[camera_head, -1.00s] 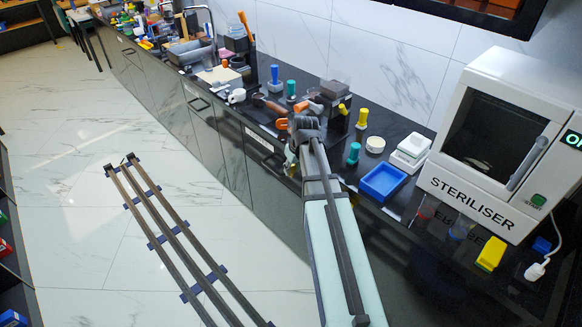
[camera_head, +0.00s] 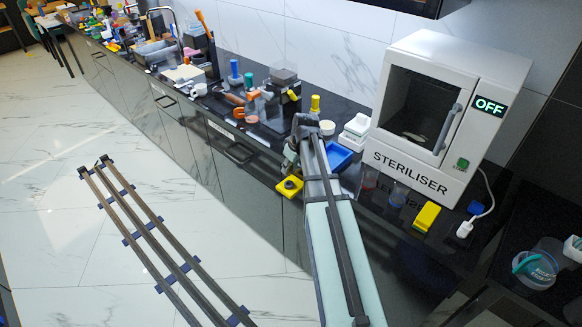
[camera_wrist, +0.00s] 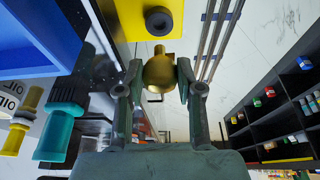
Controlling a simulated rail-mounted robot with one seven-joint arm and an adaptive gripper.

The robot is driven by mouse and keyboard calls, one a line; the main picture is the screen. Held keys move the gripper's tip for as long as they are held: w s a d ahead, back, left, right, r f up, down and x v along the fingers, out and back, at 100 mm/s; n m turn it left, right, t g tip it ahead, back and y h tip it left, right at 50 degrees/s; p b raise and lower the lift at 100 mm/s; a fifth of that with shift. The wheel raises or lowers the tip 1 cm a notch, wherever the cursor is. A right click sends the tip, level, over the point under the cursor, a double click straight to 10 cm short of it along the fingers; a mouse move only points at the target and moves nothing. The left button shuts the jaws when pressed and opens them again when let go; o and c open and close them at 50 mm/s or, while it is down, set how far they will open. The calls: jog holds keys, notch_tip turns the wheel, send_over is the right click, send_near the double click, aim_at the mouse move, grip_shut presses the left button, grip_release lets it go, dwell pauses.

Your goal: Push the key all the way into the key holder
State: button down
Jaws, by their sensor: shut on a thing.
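My gripper (camera_wrist: 158,82) is shut on a brass key (camera_wrist: 160,70) in the wrist view, with its rounded part between the two fingers. A short narrow part of the key points up the picture, towards a yellow block (camera_wrist: 134,12) with a dark round ring (camera_wrist: 158,20), seemingly the key holder. The key tip appears apart from the ring in this view; depth between them is hard to judge. In the head view the yellow block (camera_head: 289,186) shows at the counter's front edge, just left of my arm. The key is not clear there.
A blue tray (camera_wrist: 35,40) and a teal-capped object (camera_wrist: 60,125) lie left of my gripper in the wrist view. The white steriliser (camera_head: 430,115), reading OFF, stands right. Several items crowd the counter to the left.

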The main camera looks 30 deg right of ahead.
jog(key=shift+s+f, duration=0.1)
dwell(0.3)
jog(key=shift+f+b, duration=0.85)
jog(key=shift+f, duration=0.65)
jog(key=shift+f, duration=0.25)
jog(key=shift+f+b, duration=0.35)
jog(key=shift+f, duration=0.4)
dwell(0.6)
jog(key=c, duration=0.7)
grip_release()
jog(key=shift+r, duration=0.1)
jog(key=shift+d, duration=0.1)
